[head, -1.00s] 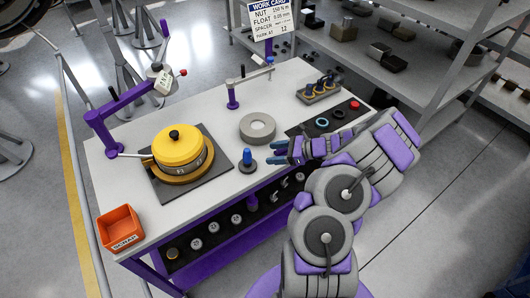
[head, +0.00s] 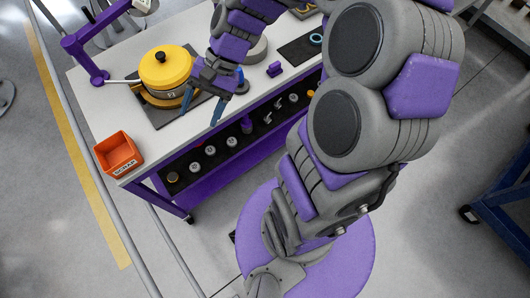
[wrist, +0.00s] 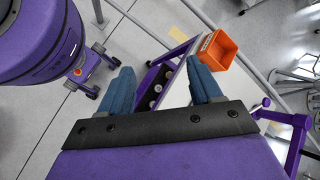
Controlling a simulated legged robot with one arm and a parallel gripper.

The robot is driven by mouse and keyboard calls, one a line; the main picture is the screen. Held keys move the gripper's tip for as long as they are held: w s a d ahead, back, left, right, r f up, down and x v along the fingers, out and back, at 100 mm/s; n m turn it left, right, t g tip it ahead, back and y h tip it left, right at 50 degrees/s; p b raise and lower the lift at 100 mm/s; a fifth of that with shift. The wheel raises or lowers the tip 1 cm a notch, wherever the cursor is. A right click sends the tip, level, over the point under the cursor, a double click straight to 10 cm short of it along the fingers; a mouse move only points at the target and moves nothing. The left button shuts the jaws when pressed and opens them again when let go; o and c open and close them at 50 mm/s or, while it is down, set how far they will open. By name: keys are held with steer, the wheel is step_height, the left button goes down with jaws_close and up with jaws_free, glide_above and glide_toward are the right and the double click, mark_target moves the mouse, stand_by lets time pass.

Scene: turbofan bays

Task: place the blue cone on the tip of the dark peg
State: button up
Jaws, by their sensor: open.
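A small blue piece (head: 240,76), which looks like the cone, is upright on a dark round base just right of my gripper in the head view. My gripper (head: 203,105) is open and empty, over the front edge of the bench, between the yellow-capped unit and the blue piece. In the wrist view my gripper's blue fingers (wrist: 163,88) are wide apart with nothing between them. Neither the cone nor a dark peg shows in the wrist view.
The yellow-capped unit (head: 166,68) sits on a dark mat left of my gripper. An orange scrap bin (head: 119,153) stands at the bench's front left corner. A purple block (head: 274,69) lies to the right. The lower shelf (head: 215,158) holds several small parts.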

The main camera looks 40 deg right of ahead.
steer(key=s+d+n+h, duration=0.2)
steer(key=s+n+h, duration=0.1)
steer(key=s, duration=0.6)
steer(key=s+d+r+n+h, duration=0.1)
steer(key=s+n+h, duration=0.3)
steer(key=s, duration=0.5)
steer(key=shift+s+d+r+n+h, duration=0.3)
steer(key=shift+d+h, duration=0.2)
steer(key=shift+d, duration=0.3)
steer(key=shift+f, duration=0.1)
